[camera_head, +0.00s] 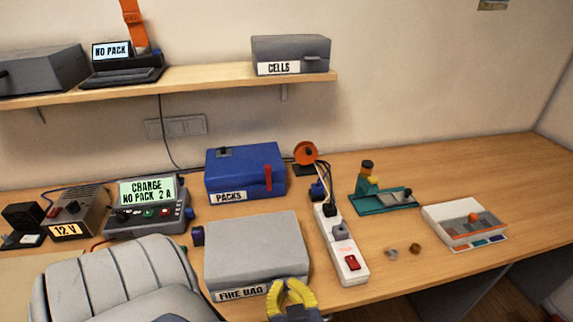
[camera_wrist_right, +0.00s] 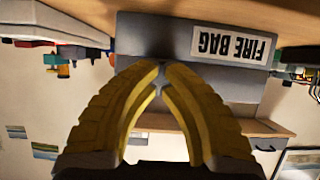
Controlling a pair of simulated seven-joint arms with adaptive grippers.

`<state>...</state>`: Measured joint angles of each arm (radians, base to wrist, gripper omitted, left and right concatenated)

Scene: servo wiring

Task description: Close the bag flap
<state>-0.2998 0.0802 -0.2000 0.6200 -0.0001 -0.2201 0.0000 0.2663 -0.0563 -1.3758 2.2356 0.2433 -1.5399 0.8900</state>
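The grey fire bag (camera_head: 255,250) lies on the desk at the front middle, with a "FIRE BAG" label (camera_head: 240,293) on its front. Its flat top looks level and lies over the bag; I see no opening. My right gripper (camera_head: 287,284) has yellow fingers and is at the bag's front right corner. In the right wrist view, the gripper (camera_wrist_right: 162,66) has its fingertips together, with nothing seen between them. The bag's front (camera_wrist_right: 150,35) and upside-down label are behind the tips; I cannot tell whether they touch. My left gripper is not in view.
A blue "PACKS" box (camera_head: 245,170) stands behind the bag. A white power strip (camera_head: 342,245) is close on its right, and a charger (camera_head: 150,208) is to the left. A grey padded shape (camera_head: 110,280) fills the lower left. The desk's right end is clear.

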